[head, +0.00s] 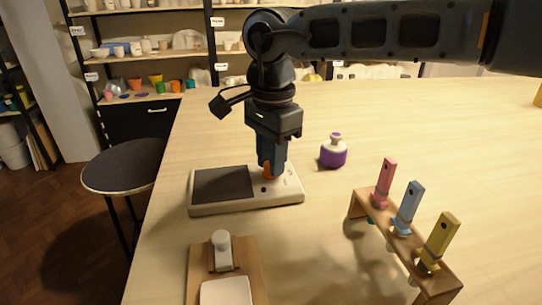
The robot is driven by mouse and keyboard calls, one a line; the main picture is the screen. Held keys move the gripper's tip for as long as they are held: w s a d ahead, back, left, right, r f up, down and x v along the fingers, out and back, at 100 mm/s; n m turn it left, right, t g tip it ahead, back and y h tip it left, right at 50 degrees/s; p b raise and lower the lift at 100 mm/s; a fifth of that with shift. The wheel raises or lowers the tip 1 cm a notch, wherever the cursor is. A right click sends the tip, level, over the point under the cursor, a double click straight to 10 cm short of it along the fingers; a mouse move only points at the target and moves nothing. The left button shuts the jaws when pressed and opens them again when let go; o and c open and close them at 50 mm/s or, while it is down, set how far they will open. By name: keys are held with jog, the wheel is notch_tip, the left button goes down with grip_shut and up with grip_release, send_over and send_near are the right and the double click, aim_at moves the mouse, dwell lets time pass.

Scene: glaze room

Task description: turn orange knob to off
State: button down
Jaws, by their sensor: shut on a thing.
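The orange knob (269,171) sits on the right part of a white device (245,203) with a dark grey square plate. My gripper (269,170) points straight down from above and is shut on the orange knob. The fingers hide most of the knob, so its pointer and any off mark cannot be made out.
A purple jar with a white neck (333,154) stands right of the device. A wooden rack (410,243) holding pink, blue and yellow tools is at the front right. A wooden board with a white dish (226,293) is at the front. A dark stool (119,166) stands left of the table.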

jog(key=c, duration=0.9)
grip_release()
jog(key=shift+r, duration=0.1)
notch_tip(320, 180, up, 8)
jog(key=shift+s+d+f, duration=0.1)
jog(key=shift+f, duration=0.1)
